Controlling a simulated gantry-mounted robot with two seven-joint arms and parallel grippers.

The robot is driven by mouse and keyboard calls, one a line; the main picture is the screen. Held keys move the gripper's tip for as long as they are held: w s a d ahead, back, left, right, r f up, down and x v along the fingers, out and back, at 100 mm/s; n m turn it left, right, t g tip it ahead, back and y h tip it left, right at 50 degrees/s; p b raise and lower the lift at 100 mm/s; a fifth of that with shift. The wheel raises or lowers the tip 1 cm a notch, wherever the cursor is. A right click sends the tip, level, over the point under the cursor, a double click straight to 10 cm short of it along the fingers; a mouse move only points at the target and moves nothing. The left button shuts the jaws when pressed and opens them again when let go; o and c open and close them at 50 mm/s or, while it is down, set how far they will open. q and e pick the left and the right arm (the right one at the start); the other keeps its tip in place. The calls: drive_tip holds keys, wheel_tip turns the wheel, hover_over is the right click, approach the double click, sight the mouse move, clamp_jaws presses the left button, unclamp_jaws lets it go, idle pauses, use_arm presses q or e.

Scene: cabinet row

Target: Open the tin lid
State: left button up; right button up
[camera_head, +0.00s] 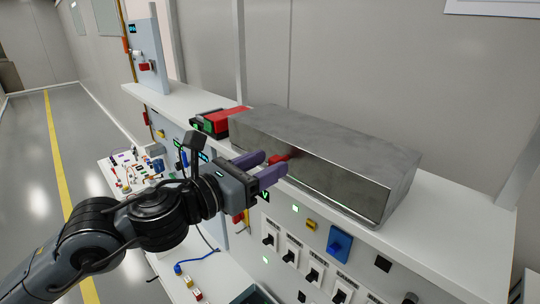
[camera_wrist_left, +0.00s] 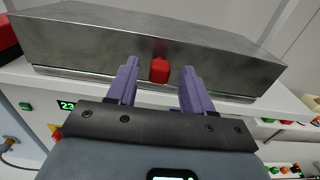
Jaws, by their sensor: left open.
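The tin is a long grey metal box (camera_head: 325,150) on the white shelf, and it also shows in the left wrist view (camera_wrist_left: 90,45). A small red knob (camera_head: 280,158) sits on its front face near the left end. In the left wrist view the knob (camera_wrist_left: 159,71) lies between the fingers. My left gripper (camera_head: 273,165) is open with its purple fingers pointing at the tin's front. The fingers are on either side of the knob, apart from it in the wrist view. The tin's lid looks closed. My right gripper is not in view.
The white shelf (camera_head: 455,245) runs along a cabinet row with switches and a blue box (camera_head: 339,243) below the tin. A red and black item (camera_head: 220,121) stands left of the tin. A grey wall is behind. The floor at left is clear.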

use_arm(q)
drive_tip(key=shift+x, duration=0.85)
drive_tip(key=shift+f, duration=0.1)
clamp_jaws()
